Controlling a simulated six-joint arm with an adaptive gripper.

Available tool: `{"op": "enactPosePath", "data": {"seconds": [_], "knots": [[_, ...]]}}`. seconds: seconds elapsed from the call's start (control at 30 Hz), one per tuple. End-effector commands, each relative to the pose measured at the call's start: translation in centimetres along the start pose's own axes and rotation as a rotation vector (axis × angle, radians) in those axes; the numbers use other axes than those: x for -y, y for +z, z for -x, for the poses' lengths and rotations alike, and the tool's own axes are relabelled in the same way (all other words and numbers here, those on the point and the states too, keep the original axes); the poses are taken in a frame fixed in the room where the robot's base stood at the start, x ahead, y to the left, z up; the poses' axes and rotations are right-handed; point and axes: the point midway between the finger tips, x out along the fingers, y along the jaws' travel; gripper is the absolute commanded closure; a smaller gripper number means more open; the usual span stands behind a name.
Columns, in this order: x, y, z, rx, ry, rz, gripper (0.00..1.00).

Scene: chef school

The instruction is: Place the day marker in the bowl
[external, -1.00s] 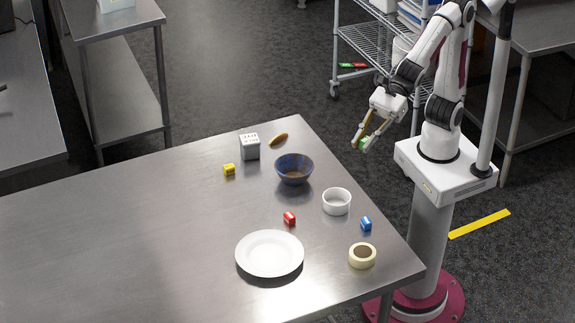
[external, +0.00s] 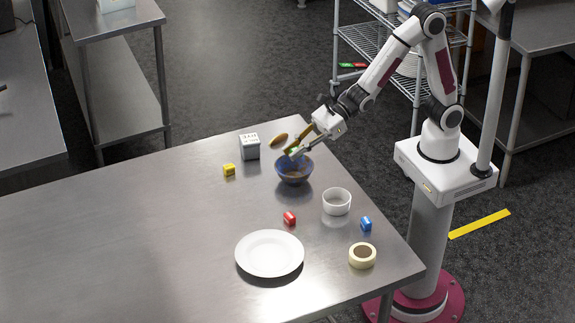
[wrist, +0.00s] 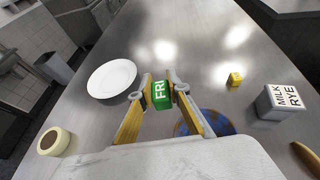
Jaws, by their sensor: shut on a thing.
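The day marker is a small green block (wrist: 160,96) with "FRI" in white on its side. My gripper (external: 292,152) is shut on it, with one yellow-sided finger on each side. In the external view the green block (external: 294,151) is above the back rim of the blue bowl (external: 294,178), which stands upright on the table. In the wrist view the bowl (wrist: 215,121) shows below and to the right of the block, partly hidden by a finger and my wrist. The bowl's inside looks brownish and no object shows in it.
A white ramekin (external: 336,202), red block (external: 289,218), blue block (external: 366,224), tape roll (external: 362,256) and white plate (external: 269,254) are nearer the front. A yellow block (external: 229,169), lettered grey box (external: 249,147) and brown oval item (external: 279,139) lie at the back. The table's left is clear.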

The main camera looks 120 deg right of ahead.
Motion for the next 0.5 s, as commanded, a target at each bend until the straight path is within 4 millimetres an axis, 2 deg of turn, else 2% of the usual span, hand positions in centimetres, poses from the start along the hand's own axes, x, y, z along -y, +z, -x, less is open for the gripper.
{"op": "enactPosePath", "data": {"seconds": [0.03,0.2,0.5], "knots": [[1.5,-1.0,-0.3,-0.005,-0.019,-0.010,0.98],[5.3,-3.3,-0.8,-0.004,-0.068,-0.037,0.98],[10.1,-5.9,-0.6,0.000,-0.131,-0.073,0.98]]}}
